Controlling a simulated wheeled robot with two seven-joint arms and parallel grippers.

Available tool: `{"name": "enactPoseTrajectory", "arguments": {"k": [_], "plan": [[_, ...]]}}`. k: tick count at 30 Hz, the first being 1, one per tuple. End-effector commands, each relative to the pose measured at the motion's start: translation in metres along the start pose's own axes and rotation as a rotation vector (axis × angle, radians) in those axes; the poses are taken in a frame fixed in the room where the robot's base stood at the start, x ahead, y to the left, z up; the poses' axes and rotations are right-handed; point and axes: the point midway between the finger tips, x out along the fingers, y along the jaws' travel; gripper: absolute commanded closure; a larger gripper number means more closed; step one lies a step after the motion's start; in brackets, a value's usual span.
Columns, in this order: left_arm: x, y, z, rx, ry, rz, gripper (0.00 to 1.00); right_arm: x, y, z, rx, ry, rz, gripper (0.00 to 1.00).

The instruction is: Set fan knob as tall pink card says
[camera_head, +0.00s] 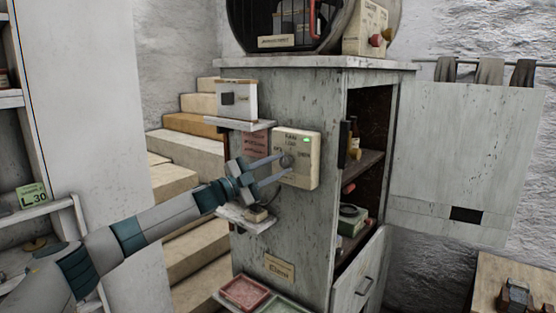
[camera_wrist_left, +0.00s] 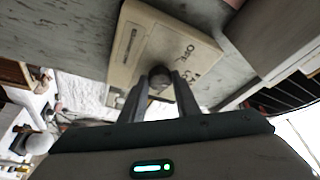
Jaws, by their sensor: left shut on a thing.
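The fan knob (camera_head: 287,160) is a small, dark, round knob on the front of a cream control box (camera_head: 306,147) mounted on the grey cabinet's side. My left gripper (camera_head: 280,166) reaches in from the left and is shut on the knob, one finger on each side. The wrist view also shows the knob (camera_wrist_left: 159,77) between the fingers and the cream box (camera_wrist_left: 130,45) behind it. The knob's pointer setting is hidden or too small to tell. A pink card (camera_head: 254,144) sits left of the box; its text is unreadable.
A white switch box (camera_head: 238,99) stands on a small ledge above the pink card. Another ledge (camera_head: 246,221) lies below my gripper. The grey cabinet (camera_head: 313,93) has an open door (camera_head: 361,279) at right. A green card (camera_head: 33,196) is on the left shelf.

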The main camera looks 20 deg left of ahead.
Motion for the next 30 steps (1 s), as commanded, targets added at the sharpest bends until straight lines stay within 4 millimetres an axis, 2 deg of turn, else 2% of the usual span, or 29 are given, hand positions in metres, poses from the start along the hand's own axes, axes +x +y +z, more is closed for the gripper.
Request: {"name": "enactPoseTrajectory", "arguments": {"k": [4, 18, 19, 21, 30], "plan": [[0.0003, -0.0008, -0.0005, 0.038, 0.000, 0.016, 0.93, -0.0059, 0.0002, -0.0005, 0.000, 0.000, 0.000, 0.69], [0.0001, 0.0004, -0.0001, 0.053, 0.001, 0.023, 0.93, -0.0063, 0.0001, -0.0007, 0.000, 0.000, 0.000, 0.69], [0.0001, 0.0004, -0.0002, 0.053, 0.001, 0.022, 0.64, -0.0063, 0.0000, -0.0007, 0.000, 0.000, 0.000, 0.69], [0.0001, 0.0003, -0.0002, 0.052, 0.001, 0.022, 0.52, -0.0064, 0.0000, -0.0007, 0.000, 0.000, 0.000, 0.69], [-0.0003, -0.0001, -0.0001, 0.052, 0.000, 0.021, 0.52, -0.0061, -0.0002, -0.0009, 0.000, 0.001, 0.000, 0.69]]}}
